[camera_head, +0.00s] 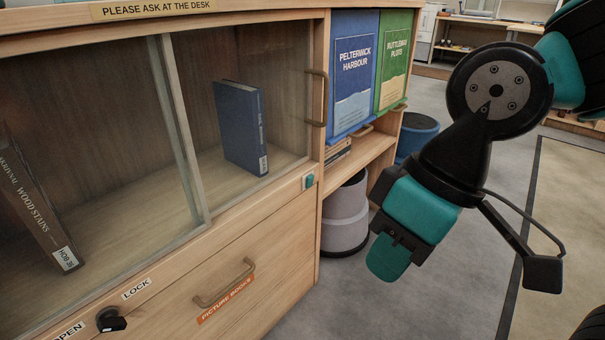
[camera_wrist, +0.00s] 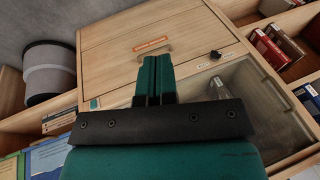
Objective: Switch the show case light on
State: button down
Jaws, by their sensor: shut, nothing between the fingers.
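The show case (camera_head: 100,180) is a wooden cabinet with sliding glass panes; no lit lamp shows inside it. A small teal switch (camera_head: 308,181) on a pale plate sits on the wooden rail below the glass, at its right end. In the wrist view the switch (camera_wrist: 94,103) is a small teal patch left of the gripper. My gripper (camera_head: 383,262) is shut and empty, to the right of and lower than the switch, apart from the cabinet. In the wrist view its fingers (camera_wrist: 155,70) point toward the cabinet front, over the drawer and its handle.
A drawer with a brass handle (camera_head: 224,284) and a black lock knob (camera_head: 110,320) are below the glass. Blue (camera_head: 352,70) and green (camera_head: 395,58) display books stand on the right shelf. A grey stool (camera_head: 346,215) stands under it. Open floor lies to the right.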

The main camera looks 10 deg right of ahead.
jog(key=shift+a, duration=0.1)
jog(key=w+d+f+m+t+y+p, duration=0.1)
jog(key=w+m+t+p, duration=0.2)
jog(key=w, duration=0.6)
jog(key=w+f+m+y+p, duration=0.25)
jog(key=w+m, duration=0.25)
jog(key=w, duration=0.5)
jog(key=w+d+f+m+t+h+p, duration=0.1)
jog(key=w+d+f+m+t+p, duration=0.2)
jog(key=w+d+f+m+t, duration=0.2)
jog(key=w+d+f+m, duration=0.3)
jog(key=w+d+m, duration=0.1)
jog(key=w+d, duration=0.1)
jog(key=shift+w+d+f+m+p, duration=0.15)
jog(key=shift+w+d+m+p, duration=0.15)
jog(key=shift+m, duration=0.1)
jog(key=shift+h, duration=0.25)
